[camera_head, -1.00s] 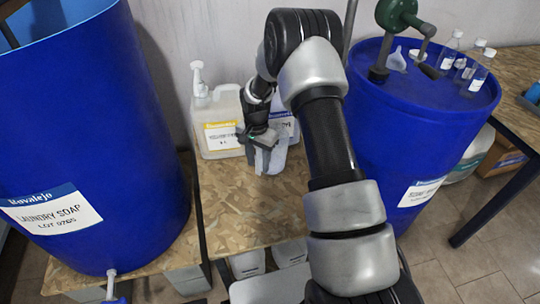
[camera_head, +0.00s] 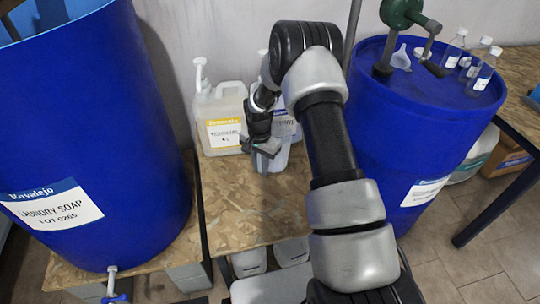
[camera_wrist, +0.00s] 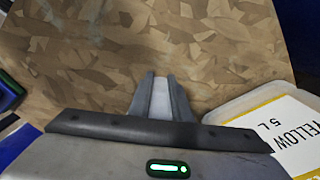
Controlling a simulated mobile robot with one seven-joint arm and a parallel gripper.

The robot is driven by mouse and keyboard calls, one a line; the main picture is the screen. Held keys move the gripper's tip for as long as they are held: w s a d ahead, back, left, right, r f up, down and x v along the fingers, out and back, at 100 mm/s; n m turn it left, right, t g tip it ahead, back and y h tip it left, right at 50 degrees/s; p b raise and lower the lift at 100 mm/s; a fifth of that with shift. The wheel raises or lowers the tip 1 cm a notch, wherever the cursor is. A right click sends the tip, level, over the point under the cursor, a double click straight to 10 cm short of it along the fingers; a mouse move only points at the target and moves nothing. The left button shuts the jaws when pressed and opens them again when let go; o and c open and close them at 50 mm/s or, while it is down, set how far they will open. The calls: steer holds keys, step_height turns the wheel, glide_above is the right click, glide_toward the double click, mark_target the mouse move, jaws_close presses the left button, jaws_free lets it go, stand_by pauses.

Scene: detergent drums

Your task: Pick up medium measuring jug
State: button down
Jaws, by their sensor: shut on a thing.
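The medium measuring jug (camera_head: 279,157) is a translucent pale vessel in the head view, on the wooden board near its back edge, partly hidden behind my gripper. My gripper (camera_head: 262,149) is at the jug's upper left part. In the wrist view my gripper (camera_wrist: 161,82) has its two grey fingers close together with a pale strip between them. The fingers are shut on the jug, but I cannot tell whether they hold its wall or its handle. The jug appears upright. Its lower part seems to rest on the board.
A white jerrycan (camera_head: 221,108) with a pump stands left of the jug, close to my gripper. Another labelled container (camera_head: 289,122) is behind it. Blue drums stand left (camera_head: 90,130) and right (camera_head: 415,125). The wooden board (camera_head: 235,205) is clear in front.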

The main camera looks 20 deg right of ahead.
steer(key=shift+r, duration=0.1)
steer(key=shift+r+p, duration=0.75)
steer(key=shift+r, duration=4.1)
